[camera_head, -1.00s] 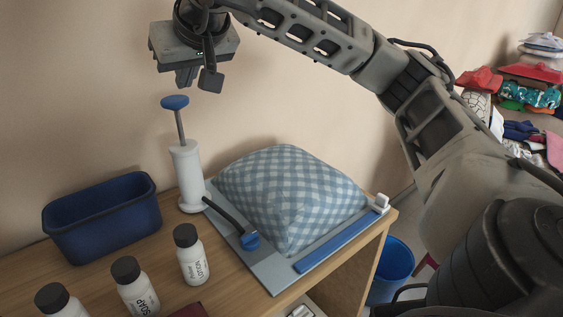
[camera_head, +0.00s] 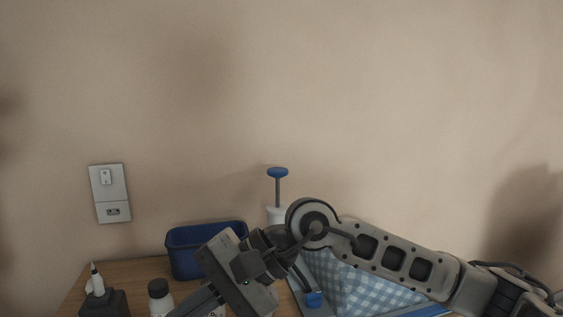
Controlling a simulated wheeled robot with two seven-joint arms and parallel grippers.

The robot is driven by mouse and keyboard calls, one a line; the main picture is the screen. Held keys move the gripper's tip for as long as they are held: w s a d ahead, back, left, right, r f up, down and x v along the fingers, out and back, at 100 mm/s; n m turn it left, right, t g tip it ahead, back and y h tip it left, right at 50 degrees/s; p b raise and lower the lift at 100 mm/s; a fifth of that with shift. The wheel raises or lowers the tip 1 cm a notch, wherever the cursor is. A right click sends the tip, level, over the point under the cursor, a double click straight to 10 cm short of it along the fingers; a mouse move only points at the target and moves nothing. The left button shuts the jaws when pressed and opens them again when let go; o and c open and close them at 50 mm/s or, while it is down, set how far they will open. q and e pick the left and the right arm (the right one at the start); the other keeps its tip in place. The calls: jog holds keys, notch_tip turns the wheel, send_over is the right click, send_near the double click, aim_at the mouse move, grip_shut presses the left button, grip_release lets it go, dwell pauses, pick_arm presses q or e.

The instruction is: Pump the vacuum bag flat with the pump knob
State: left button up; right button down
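The blue pump knob (camera_head: 277,172) stands raised on its grey rod against the wall. The white pump body (camera_head: 275,214) below it is mostly hidden behind my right arm. The vacuum bag (camera_head: 372,291), with blue-and-white checked contents, bulges up behind and below my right arm; its near part is cut off by the frame. A blue valve cap (camera_head: 314,299) shows at its left. My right gripper (camera_head: 192,306) is low in front of the blue bin, left of the knob and apart from it, angled down-left. Its fingertips are too unclear to read. My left gripper is out of view.
A blue bin (camera_head: 190,238) stands left of the pump. A black-capped bottle (camera_head: 159,296) and a white nozzle bottle (camera_head: 96,280) by a dark block are on the wooden table (camera_head: 135,272). A switch plate (camera_head: 110,193) is on the wall. The space above the knob is clear.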

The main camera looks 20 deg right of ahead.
jog(key=s+a+r+m+g+y, duration=0.1)
jog(key=s+a+m+g+y, duration=0.1)
jog(key=s+a+m+y, duration=0.4)
jog(key=w+d+f+m+t+h, duration=0.1)
jog(key=w+d+f+m+t, duration=0.2)
jog(key=m+t, duration=1.05)
jog(key=w+d+f+m+t+h, duration=0.25)
jog(key=d+m+t, duration=0.2)
jog(key=m, duration=1.75)
jog(key=s+d+f+m+h, duration=0.1)
jog(key=d+f+m+h, duration=0.1)
jog(key=f+m+h, duration=0.35)
jog(key=d+f+m+h, duration=0.2)
jog(key=d+f+m, duration=0.1)
jog(key=f+m, duration=0.4)
jog(key=s+d+f+m+g+h, duration=0.2)
jog(key=s+f+m+g, duration=0.4)
jog(key=s+f+m, duration=0.4)
jog(key=shift+d+f+h, duration=0.3)
jog(key=shift+d+f, duration=0.25)
jog(key=shift+f, duration=0.1)
jog(key=shift+s, duration=0.1)
